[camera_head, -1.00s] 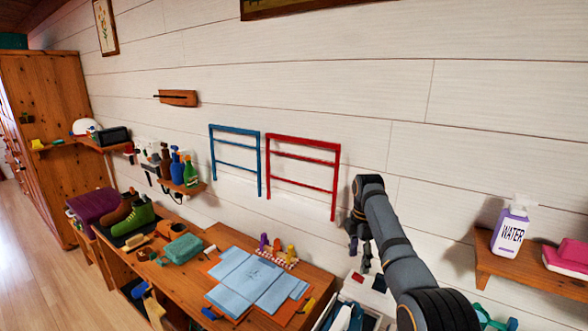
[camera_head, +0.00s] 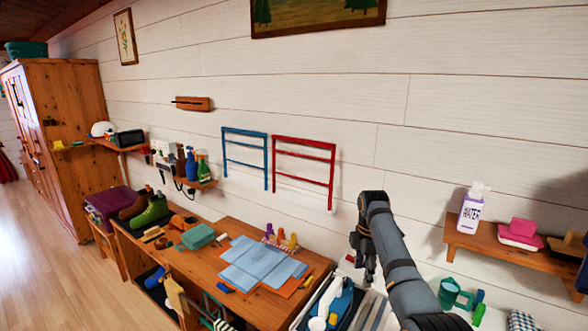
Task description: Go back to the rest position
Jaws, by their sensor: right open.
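My right arm comes in from the bottom right, and its gripper (camera_head: 364,262) hangs down in front of the white plank wall, to the right of the red rack. The gripper is open, with nothing seen between its fingers. It is above the right end of the desk and the bin beside it, apart from both. My left gripper is not in view.
A wooden desk (camera_head: 215,268) holds a light blue folded cloth (camera_head: 262,264). A blue rack (camera_head: 245,158) and a red rack (camera_head: 304,172) are on the wall. Floor (camera_head: 50,270) at left is clear.

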